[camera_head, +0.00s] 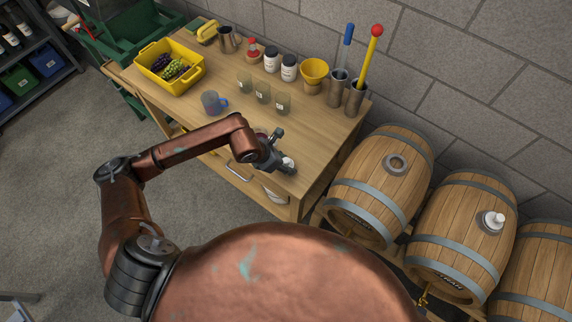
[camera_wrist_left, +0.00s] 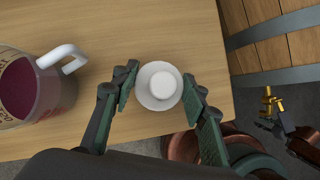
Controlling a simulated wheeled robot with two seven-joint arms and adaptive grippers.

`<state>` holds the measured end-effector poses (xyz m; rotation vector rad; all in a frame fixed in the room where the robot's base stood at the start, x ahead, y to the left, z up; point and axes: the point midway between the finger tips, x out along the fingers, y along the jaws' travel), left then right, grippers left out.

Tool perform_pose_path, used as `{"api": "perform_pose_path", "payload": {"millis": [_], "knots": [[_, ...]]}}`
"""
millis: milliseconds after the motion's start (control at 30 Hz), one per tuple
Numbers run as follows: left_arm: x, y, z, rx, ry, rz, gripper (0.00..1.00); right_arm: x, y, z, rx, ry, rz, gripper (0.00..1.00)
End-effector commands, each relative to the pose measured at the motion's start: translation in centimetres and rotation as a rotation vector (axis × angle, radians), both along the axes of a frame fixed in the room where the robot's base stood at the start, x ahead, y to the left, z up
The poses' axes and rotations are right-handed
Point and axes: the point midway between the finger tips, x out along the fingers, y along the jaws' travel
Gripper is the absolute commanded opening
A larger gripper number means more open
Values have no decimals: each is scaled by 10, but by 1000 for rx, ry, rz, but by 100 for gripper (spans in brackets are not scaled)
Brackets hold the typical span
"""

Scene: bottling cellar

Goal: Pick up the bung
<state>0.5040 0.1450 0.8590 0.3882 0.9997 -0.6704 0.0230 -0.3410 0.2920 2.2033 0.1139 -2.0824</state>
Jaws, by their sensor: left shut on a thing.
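The white bung (camera_head: 288,163) is at the front right of the wooden bench. In the left wrist view the bung (camera_wrist_left: 162,86) shows from above as a round disc with a smaller raised top. My left gripper (camera_head: 280,155) is shut on it, with one finger on each side, as the left wrist view also shows (camera_wrist_left: 160,95). The bench top lies close beneath; I cannot tell whether the bung touches it. A dark jaw-like part at the right edge of the left wrist view may be my right gripper (camera_wrist_left: 285,128); its state is unclear.
A mug with dark red contents (camera_wrist_left: 25,85) stands left of the bung. Glasses (camera_head: 262,93), a blue-handled jug (camera_head: 213,103) and a yellow crate (camera_head: 150,76) are farther back. Barrels lie right; the nearest has an open hole (camera_head: 396,164), the second a white stopper (camera_head: 494,218).

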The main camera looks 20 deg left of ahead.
Motion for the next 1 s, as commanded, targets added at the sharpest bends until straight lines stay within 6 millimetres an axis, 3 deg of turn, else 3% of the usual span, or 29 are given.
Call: {"api": "perform_pose_path", "payload": {"millis": [233,567,800,1000], "knots": [[0,0,0,0,0,0,16,0,1,0,1,0,0,24],[0,0,4,0,-1,-1,16,0,3,0,3,-1,0,24],[1,0,31,0,-4,-1,16,0,3,-1,3,0,-1,24],[-33,5,71,2,-4,-3,16,1,3,3,2,-2,-1,24]]}}
